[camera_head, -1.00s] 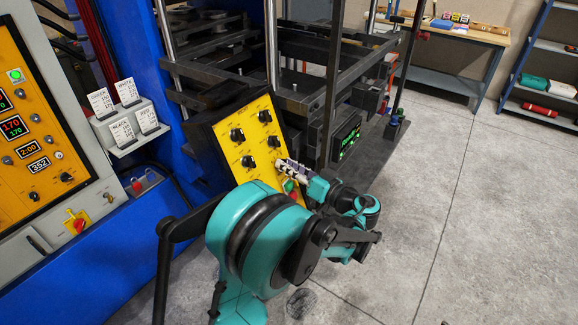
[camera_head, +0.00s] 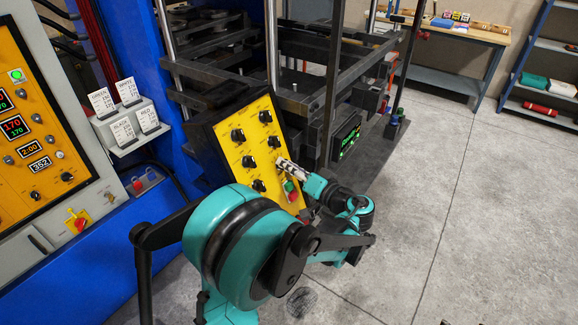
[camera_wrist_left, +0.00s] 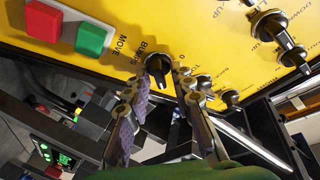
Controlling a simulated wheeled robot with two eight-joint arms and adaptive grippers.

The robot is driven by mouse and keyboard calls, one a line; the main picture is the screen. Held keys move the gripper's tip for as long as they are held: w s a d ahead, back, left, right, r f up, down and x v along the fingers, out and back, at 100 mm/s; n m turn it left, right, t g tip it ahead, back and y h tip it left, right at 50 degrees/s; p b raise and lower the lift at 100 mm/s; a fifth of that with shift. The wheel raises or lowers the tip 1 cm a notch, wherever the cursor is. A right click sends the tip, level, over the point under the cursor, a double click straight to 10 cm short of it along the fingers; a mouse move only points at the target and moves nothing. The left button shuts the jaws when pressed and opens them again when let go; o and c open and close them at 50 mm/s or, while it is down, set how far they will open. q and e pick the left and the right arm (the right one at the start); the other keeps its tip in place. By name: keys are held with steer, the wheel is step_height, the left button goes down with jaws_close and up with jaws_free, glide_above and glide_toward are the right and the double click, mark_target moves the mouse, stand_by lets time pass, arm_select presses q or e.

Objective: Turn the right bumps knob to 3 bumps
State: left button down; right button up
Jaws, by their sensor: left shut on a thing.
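The yellow control panel (camera_head: 247,172) carries black knobs in two columns, with green and red buttons at its lower right. In the left wrist view, the black knob with "BUMPS" lettering (camera_wrist_left: 157,69) sits beside the green button. My left gripper (camera_head: 281,163) is at the right edge of the panel, at the lowest knob of the right column, and hides that knob in the head view. In the wrist view its two fingers (camera_wrist_left: 160,90) stand on either side of the knob, shut on it. The knob's exact setting is not readable. My right gripper is not in view.
The green button (camera_wrist_left: 91,38) and red button (camera_wrist_left: 43,21) are close to the left gripper. Another knob (camera_wrist_left: 268,25) is on the other side. The press frame (camera_head: 325,100) stands right behind the panel. A display with green digits (camera_head: 347,137) is to the right.

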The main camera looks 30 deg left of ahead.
arm_select(q)
steer(key=c, duration=1.6)
jaws_free()
steer(key=v, duration=1.2)
steer(key=shift+a+f, duration=0.1)
